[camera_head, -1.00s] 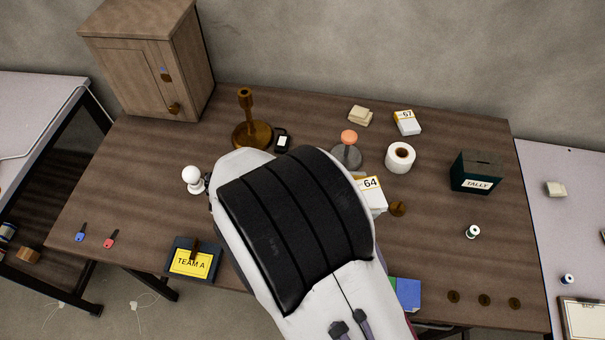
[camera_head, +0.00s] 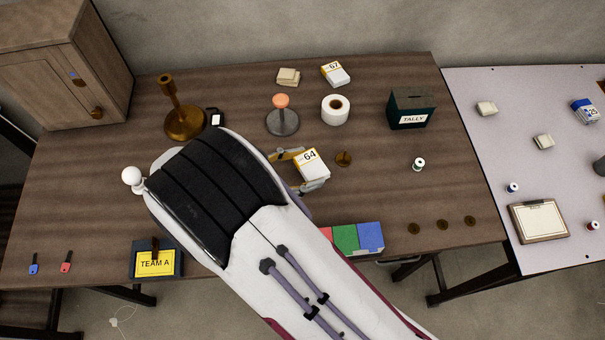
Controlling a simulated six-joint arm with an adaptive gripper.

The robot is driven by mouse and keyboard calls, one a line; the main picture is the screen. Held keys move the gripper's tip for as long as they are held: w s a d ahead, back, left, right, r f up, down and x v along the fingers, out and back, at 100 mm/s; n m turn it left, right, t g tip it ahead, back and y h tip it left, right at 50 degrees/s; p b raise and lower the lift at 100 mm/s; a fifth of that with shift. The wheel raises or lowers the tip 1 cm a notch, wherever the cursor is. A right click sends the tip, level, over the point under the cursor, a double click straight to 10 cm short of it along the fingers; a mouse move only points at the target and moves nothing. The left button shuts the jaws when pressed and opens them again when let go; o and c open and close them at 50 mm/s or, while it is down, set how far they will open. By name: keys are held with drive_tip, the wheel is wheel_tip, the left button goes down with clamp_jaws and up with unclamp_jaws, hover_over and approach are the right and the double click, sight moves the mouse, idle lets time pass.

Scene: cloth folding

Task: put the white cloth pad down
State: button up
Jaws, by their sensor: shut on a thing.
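The white cloth pad (camera_head: 313,166) has a yellow band and the number 64. It sits near the middle of the wooden table (camera_head: 385,215), just left of a small brown disc (camera_head: 344,158). My gripper (camera_head: 299,170) is shut on the pad, with one finger showing at its upper left and the other along its lower side. My arm reaches in from the bottom and hides the table to the left of the pad. I cannot tell whether the pad touches the tabletop or is held slightly above it.
An orange-topped stand (camera_head: 282,118), a white roll (camera_head: 335,110) and another numbered pad (camera_head: 335,73) stand behind. A TALLY box (camera_head: 412,110) is at right. Red, green and blue blocks (camera_head: 345,238) lie at the front edge.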

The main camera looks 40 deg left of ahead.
sight(301, 183)
drive_tip(key=shift+f, duration=1.85)
drive_tip(key=shift+f, duration=0.1)
drive_tip(key=o, duration=1)
drive_tip(key=shift+s, duration=0.15)
drive_tip(key=v, duration=1.2)
drive_tip(key=shift+w+a, duration=0.1)
drive_tip(key=shift+w, duration=0.2)
